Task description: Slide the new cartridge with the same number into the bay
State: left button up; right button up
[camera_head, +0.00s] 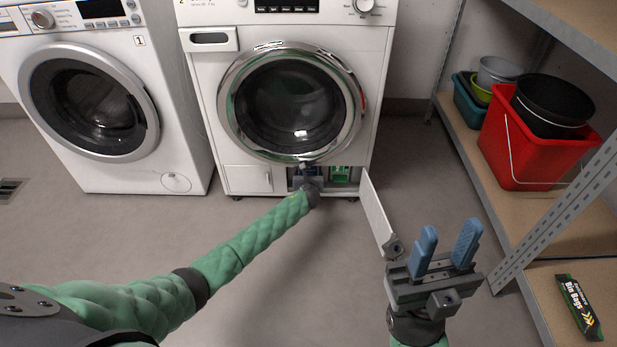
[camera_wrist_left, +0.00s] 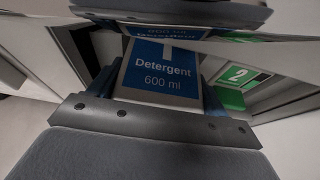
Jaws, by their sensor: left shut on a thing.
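The right washer (camera_head: 215,120) has a low bay (camera_head: 323,182) open at its front. My left gripper (camera_head: 308,172) is at this bay, shut on a blue cartridge (camera_wrist_left: 165,72) labelled "Detergent 600 ml". A white mark like a "1" shows above the label, its top cut off from view. The cartridge lies between the fingers at the bay opening; how deep it sits is hidden. A green cartridge (camera_head: 340,174) stands to its right in the bay; its "2" reads in the left wrist view (camera_wrist_left: 238,74). My right gripper (camera_head: 448,248) is open and empty, away from the washer.
The bay's white flap (camera_head: 378,212) hangs open towards the right gripper. A left washer (camera_head: 165,165) marked "1" stands alongside. The middle floor is clear.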

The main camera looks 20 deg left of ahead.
pick_arm(q)
jog(key=o, duration=1.1)
jog(key=shift+w+r, duration=0.1)
jog(key=shift+r, duration=0.05)
jog(key=shift+o, duration=0.2)
